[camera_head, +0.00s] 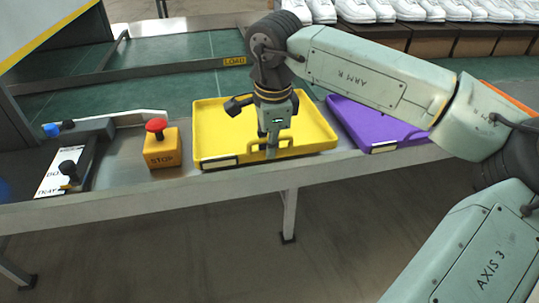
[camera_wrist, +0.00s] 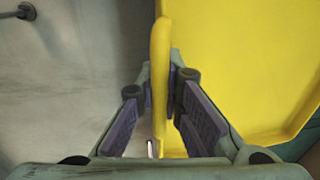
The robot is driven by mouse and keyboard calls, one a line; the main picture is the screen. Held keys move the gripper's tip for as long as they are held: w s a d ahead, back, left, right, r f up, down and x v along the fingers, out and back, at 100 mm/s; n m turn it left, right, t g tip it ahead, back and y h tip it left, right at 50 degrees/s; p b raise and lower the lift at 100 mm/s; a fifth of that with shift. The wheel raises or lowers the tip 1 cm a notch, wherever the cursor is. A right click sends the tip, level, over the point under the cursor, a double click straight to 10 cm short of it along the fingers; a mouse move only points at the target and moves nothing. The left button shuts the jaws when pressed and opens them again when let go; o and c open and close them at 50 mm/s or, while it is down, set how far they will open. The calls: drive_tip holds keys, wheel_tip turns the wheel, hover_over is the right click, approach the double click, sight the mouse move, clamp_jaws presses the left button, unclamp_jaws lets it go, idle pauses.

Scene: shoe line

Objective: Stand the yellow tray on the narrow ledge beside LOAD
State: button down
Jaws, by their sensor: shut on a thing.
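The yellow tray (camera_head: 222,127) lies flat on the narrow metal ledge (camera_head: 120,197), between the STOP button box and the purple tray. Its near side has a raised yellow handle and a pale label. My gripper (camera_head: 271,150) points down at this near side and is shut on the tray's handle. In the wrist view the two fingers (camera_wrist: 160,105) stand on either side of the yellow handle, with the tray floor (camera_wrist: 250,70) to the right. The LOAD sign (camera_head: 234,61) is on the rail behind the tray, above the green belt.
The yellow STOP box (camera_head: 162,148) with a red button stands left of the tray. A purple tray (camera_head: 375,122) lies close on the right. A black clamp-like fixture (camera_head: 72,170) with a white card is at the far left. White shoes on boxes (camera_head: 405,12) line the back.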

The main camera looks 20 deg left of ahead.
wheel_tip(320, 180, down, 4)
drive_tip(key=shift+a+r, duration=0.1)
drive_tip(key=shift+r, duration=0.15)
drive_tip(key=c, duration=1.7)
unclamp_jaws()
drive_tip(key=shift+r, duration=0.1)
wheel_tip(320, 180, up, 12)
drive_tip(key=s+d, duration=0.1)
drive_tip(key=shift+s, duration=0.15)
drive_tip(key=shift+a, duration=0.1)
